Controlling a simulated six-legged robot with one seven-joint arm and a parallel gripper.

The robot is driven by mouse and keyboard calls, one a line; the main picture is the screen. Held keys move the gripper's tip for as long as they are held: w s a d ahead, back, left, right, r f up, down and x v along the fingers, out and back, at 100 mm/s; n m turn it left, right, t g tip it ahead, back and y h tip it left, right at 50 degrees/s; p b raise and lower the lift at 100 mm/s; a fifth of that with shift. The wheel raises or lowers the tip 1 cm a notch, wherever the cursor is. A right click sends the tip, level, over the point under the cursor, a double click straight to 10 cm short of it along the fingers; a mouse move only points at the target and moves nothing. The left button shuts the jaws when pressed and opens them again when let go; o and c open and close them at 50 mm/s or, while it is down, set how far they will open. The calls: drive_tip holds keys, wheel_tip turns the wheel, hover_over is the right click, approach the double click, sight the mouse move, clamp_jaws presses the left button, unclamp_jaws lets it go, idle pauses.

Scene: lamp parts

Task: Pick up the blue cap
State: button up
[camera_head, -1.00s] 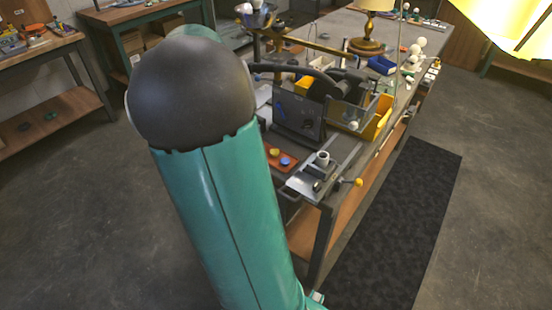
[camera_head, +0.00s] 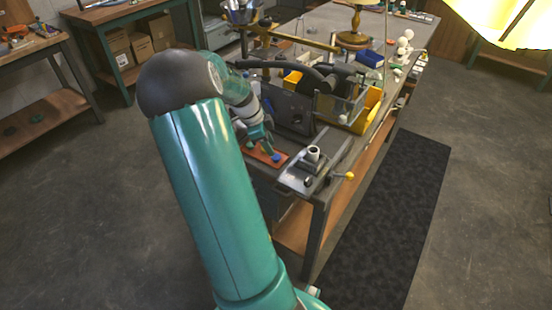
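The blue cap (camera_head: 276,158) is a small round piece on the orange-red tray (camera_head: 257,153), near the front left corner of the workbench. My gripper (camera_head: 269,149) points down over the tray, right beside or just above the blue cap. Its fingers are very small in view, so I cannot tell whether they are open or whether they touch the cap. The yellow cap that lay on the tray is hidden behind my gripper.
A grey fixture with a white cylinder (camera_head: 313,153) and a yellow-knobbed lever (camera_head: 349,176) stands right of the tray. A dark upright panel (camera_head: 290,108) and a yellow bin (camera_head: 368,108) stand behind.

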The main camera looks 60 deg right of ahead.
sight(276, 157)
drive_tip(key=x, duration=0.5)
drive_tip(key=shift+w+f, duration=0.1)
drive_tip(key=c, duration=0.6)
